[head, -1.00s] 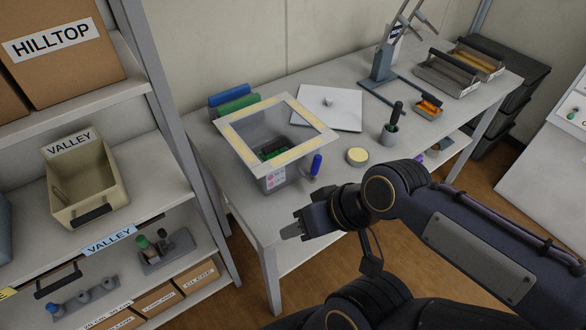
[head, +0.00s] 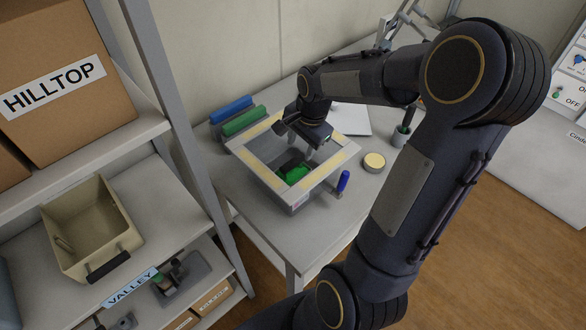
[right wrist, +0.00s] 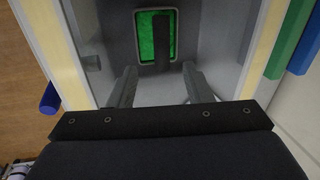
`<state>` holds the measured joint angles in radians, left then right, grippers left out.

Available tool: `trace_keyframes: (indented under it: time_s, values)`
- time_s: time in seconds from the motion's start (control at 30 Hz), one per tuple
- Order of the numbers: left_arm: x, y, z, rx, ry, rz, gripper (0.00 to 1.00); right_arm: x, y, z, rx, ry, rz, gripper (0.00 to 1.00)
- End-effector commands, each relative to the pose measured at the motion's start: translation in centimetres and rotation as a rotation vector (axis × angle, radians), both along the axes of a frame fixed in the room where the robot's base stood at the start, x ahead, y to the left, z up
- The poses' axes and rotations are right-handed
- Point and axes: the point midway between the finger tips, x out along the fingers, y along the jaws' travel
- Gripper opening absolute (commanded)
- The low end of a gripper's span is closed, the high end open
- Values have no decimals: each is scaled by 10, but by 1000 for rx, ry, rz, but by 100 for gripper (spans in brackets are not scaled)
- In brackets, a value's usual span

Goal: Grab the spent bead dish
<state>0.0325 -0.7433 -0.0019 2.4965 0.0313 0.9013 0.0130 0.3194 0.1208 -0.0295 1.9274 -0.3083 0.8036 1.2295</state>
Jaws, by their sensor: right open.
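The dish of green beads (head: 298,175) lies in the bottom of the open-topped box (head: 268,182) on the table. In the right wrist view the dish (right wrist: 145,42) is a green rectangle with a pale rim and a dark upright handle (right wrist: 162,28) across its middle. My right gripper (head: 305,138) is over the box opening, pointing down. In the right wrist view its two fingers (right wrist: 158,82) are apart and empty, short of the handle, which lies roughly in line with the gap between them. My left gripper is not in view.
The box has a wide rim with yellow strips and a blue handle (head: 343,181) on its right. Green (head: 245,119) and blue (head: 231,109) bars stand behind it. A white plate (head: 352,119) and a round yellow-topped pot (head: 374,162) are to the right. A shelf rack stands left.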

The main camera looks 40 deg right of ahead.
Motion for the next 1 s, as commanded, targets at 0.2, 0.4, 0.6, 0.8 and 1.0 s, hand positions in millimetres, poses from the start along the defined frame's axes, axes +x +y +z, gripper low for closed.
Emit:
trace_keyframes:
  time_s: [0.2,0.4,0.6,0.8,1.0]
  values:
    - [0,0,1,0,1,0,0,8,-7,-23,2,20,-57,45]
    - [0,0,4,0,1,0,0,12,-4,-44,3,19,-54,45]
    - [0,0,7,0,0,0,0,18,0,-74,3,18,-53,45]
    - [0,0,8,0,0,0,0,21,0,-84,2,14,-53,45]
    - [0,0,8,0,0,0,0,21,0,-83,2,14,-53,40]
